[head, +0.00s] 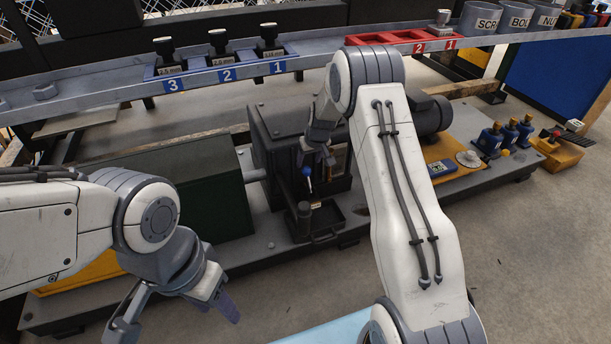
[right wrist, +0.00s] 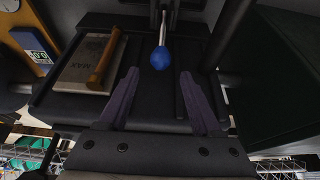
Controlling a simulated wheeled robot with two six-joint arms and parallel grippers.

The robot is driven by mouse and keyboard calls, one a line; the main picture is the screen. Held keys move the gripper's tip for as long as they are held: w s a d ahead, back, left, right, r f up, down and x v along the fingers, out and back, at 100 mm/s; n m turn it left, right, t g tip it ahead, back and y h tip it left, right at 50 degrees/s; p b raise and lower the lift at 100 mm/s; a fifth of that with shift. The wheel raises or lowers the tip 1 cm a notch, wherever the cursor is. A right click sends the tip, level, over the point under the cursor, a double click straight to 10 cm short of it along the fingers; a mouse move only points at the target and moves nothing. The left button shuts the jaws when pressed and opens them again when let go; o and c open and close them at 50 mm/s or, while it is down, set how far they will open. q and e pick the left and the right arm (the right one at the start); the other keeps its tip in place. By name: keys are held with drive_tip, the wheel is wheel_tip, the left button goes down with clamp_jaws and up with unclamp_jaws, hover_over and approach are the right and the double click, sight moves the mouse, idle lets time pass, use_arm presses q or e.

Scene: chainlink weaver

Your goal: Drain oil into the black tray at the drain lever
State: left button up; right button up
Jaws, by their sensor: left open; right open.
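The drain lever has a blue knob (head: 307,171) on a thin pale stem, at the front of a dark gearbox-like housing (head: 268,150). In the right wrist view the blue knob (right wrist: 160,58) lies between and just beyond the fingertips, with gaps on both sides. My right gripper (head: 316,156) is open and empty, just above the knob in the head view. The black tray (head: 328,238) sits low below the lever; my right arm is close to its right side. No oil is visible. My left gripper (head: 178,322) is open and empty at the lower left, away from the lever.
A rail above carries a blue numbered holder (head: 222,74) with black-topped pieces and a red numbered holder (head: 400,40). A dark green box (head: 190,195) is left of the housing. Open floor lies at lower right.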

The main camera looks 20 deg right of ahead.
sight(305, 173)
drive_tip(key=b+x, duration=0.4)
drive_tip(key=x, duration=0.5)
drive_tip(key=shift+w+f, duration=0.1)
drive_tip(key=shift+f, duration=0.3)
clamp_jaws()
idle(0.9)
